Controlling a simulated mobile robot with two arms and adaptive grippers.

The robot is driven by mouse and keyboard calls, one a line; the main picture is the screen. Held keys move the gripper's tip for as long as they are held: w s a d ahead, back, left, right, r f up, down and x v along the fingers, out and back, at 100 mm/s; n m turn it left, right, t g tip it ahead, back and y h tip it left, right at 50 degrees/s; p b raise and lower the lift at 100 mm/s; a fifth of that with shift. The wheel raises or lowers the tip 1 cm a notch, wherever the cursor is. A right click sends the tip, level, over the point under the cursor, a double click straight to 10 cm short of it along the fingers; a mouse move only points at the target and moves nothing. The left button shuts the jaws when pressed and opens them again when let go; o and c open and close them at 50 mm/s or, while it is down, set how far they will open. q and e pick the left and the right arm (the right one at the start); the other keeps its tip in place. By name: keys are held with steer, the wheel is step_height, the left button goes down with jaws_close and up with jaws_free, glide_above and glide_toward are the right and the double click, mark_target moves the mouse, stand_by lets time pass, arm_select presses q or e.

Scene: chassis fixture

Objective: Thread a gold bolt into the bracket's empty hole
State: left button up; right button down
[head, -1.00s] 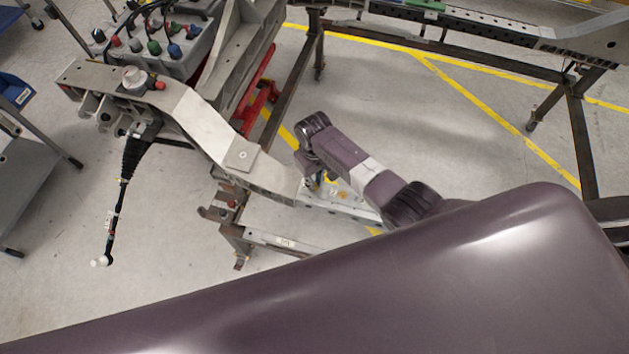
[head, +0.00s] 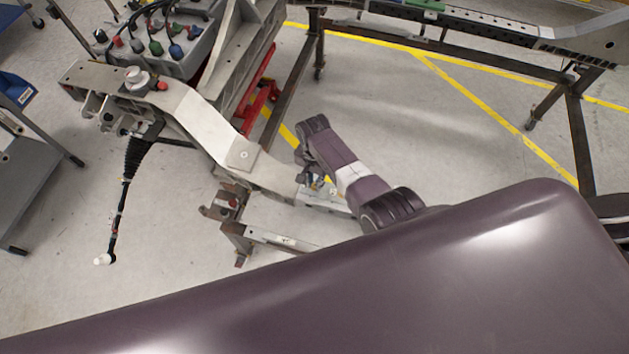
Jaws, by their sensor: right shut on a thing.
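My right gripper (head: 312,183) is at the end of the purple arm in the middle of the head view, pointing down at the chassis end. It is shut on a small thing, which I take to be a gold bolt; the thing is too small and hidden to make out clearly. The pale metal bracket (head: 330,201) lies just below and beside the gripper, at the right end of the grey chassis beam (head: 212,132). My wrist and fingers cover part of the bracket. Its empty hole cannot be made out. My left gripper is not in view.
A rusty steel stand (head: 236,228) supports the beam end. A black boot with a rod (head: 132,165) hangs at the left. Cables and coloured connectors (head: 165,45) sit behind. A long rail frame (head: 450,45) crosses the back right. Open floor lies between it and my arm.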

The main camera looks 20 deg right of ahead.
steer(key=c, duration=1.8)
jaws_free()
steer(key=shift+r, duration=4.5)
